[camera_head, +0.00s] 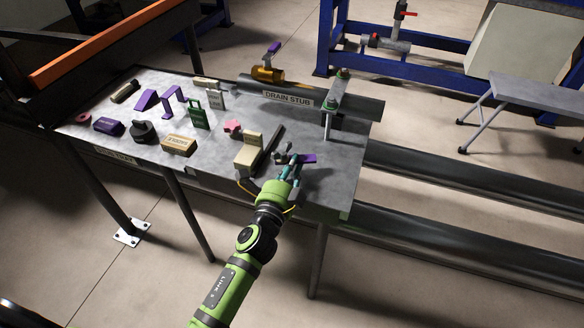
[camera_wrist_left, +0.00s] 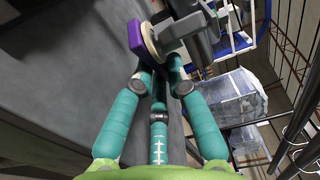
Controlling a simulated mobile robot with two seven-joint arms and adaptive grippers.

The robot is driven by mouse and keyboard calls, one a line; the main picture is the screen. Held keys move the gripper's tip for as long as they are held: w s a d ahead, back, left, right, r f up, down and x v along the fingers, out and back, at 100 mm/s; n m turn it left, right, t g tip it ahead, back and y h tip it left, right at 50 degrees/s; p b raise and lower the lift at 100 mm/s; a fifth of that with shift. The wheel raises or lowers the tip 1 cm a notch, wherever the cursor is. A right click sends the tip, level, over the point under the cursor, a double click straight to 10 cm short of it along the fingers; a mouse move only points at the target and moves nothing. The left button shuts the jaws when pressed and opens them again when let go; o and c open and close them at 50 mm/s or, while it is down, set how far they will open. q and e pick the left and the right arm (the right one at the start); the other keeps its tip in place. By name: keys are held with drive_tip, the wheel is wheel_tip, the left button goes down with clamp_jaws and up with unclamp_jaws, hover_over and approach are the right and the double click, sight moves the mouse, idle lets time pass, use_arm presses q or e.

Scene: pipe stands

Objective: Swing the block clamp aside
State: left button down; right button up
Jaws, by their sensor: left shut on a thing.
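My left gripper (camera_head: 289,166) is low over the near right part of the grey table, its teal fingers closed around a small grey piece with a purple end (camera_head: 307,158). In the left wrist view the purple end (camera_wrist_left: 135,38) sits beside a cream disc (camera_wrist_left: 150,40) and a grey body (camera_wrist_left: 178,28), at the fingertips (camera_wrist_left: 160,68). The fingers hide part of the hold. A cream stepped block (camera_head: 248,154) with a dark bar (camera_head: 272,141) stands just left of the gripper. Which part is the block clamp is not clear. My right gripper is not in view.
The drain stub pipe (camera_head: 355,105) lies along the table's back, under a grey strap (camera_head: 335,105) with green bolts. A brass fitting (camera_head: 267,75) stands at the back. Several small parts, including a green tag (camera_head: 199,115) and a tan block (camera_head: 178,145), fill the left side.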

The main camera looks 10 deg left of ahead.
use_arm(q)
drive_tip(key=c, duration=1.2)
unclamp_jaws()
drive_tip(key=shift+s+f, duration=0.1)
drive_tip(key=shift+s, duration=0.25)
drive_tip(key=s, duration=0.7)
drive_tip(key=s+a, duration=0.1)
drive_tip(key=s, duration=0.3)
drive_tip(key=shift+s+a, duration=0.1)
